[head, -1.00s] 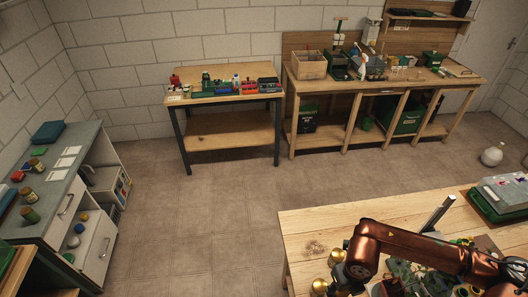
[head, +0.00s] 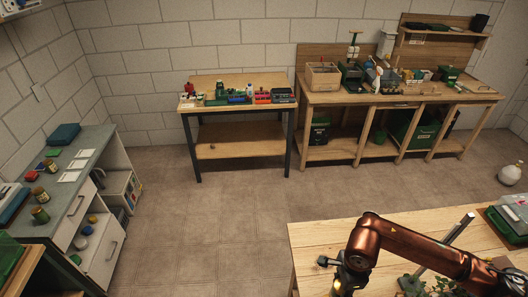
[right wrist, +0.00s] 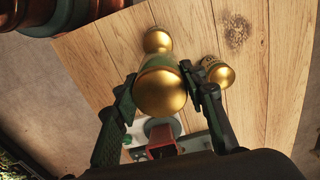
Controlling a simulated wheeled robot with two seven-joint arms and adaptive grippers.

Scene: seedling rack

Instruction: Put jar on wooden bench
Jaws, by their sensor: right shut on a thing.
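In the right wrist view my right gripper (right wrist: 160,95) is shut on a jar (right wrist: 162,92) with a gold lid and a greenish body. Two more gold-lidded jars show beyond it, one straight ahead (right wrist: 157,40) and one to the right (right wrist: 217,71), over a pale wooden top. In the head view my right gripper (head: 346,270) is at the near table's left side; the held jar is hard to make out there. A wooden bench (head: 240,147) with dark legs stands at the back wall, and a longer wooden workbench (head: 405,98) stands to its right. My left gripper is not in view.
The near wooden table (head: 312,240) carries plants and a green tray (head: 505,228). Both back benches hold tools and boxes on top. A grey counter (head: 78,195) with jars stands at left. The floor (head: 215,225) between is clear.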

